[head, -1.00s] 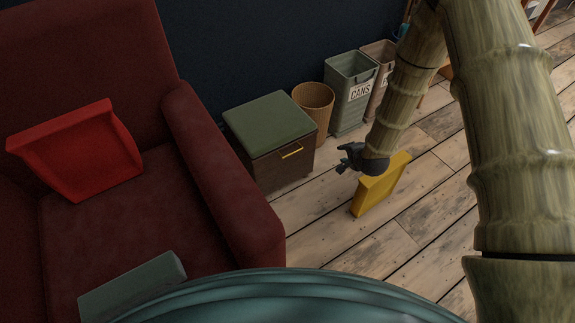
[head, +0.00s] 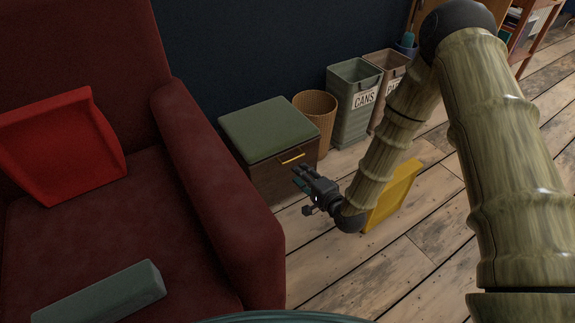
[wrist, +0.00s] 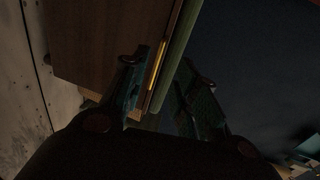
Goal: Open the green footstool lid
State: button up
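The footstool has a green padded lid (head: 268,130), a dark brown box body (head: 265,180) and a gold handle (head: 291,158) on its front. The lid lies flat and shut on the box. My gripper (head: 300,180) is in front of the footstool, just below and right of the handle, pointing at it. In the wrist view my gripper (wrist: 166,70) is open and empty, its fingers spread to either side of the handle (wrist: 155,78) and the lid's green edge (wrist: 180,45). The brown front (wrist: 105,35) fills the upper left. Contact cannot be told.
A dark red armchair (head: 215,180) with a red tray-like object (head: 62,145) and a grey-green block (head: 100,293) stands left of the footstool. A wicker basket (head: 318,110) and bins (head: 352,100) stand right. A yellow object (head: 395,195) is behind my arm.

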aim_at(287, 162)
jog(key=shift+b+x, duration=1.85)
jog(key=shift+x, duration=3.05)
jog(key=shift+c, duration=0.3)
jog(key=shift+d, duration=0.1)
grip_shut()
